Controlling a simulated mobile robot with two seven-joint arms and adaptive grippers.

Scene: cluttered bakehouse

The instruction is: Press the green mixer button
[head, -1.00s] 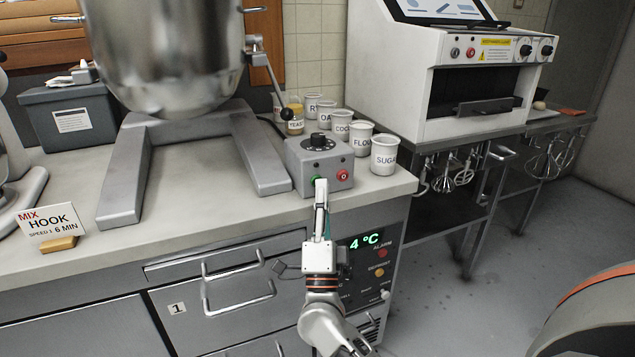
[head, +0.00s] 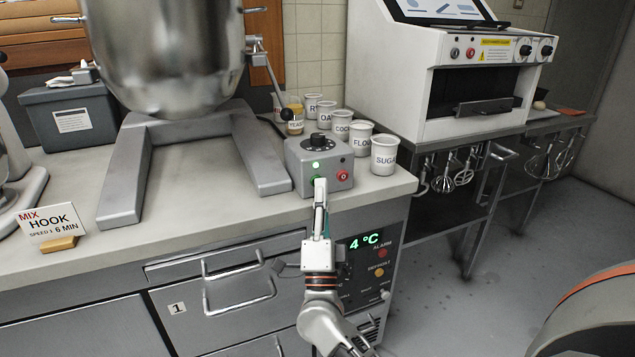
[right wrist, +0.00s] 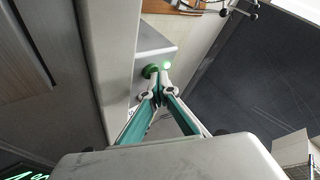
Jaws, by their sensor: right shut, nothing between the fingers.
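The grey control box (head: 303,178) stands at the front edge of the counter, with a black dial on top and a red button (head: 343,175) on its front. The green button (head: 316,179) is on the left of its front and is partly covered by my fingertips; it also shows in the right wrist view (right wrist: 150,71). A small green lamp (head: 316,164) above it is lit. My right gripper (head: 320,184) is shut and empty, its tips at the green button. They look to be touching it or very close. The mixer bowl (head: 165,55) stands behind. My left gripper is not in view.
Labelled jars (head: 384,156) stand right of and behind the box. A sign card (head: 50,221) stands on the counter at left. A white oven (head: 450,80) is at the back right. Drawer handles (head: 238,288) stick out below the counter.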

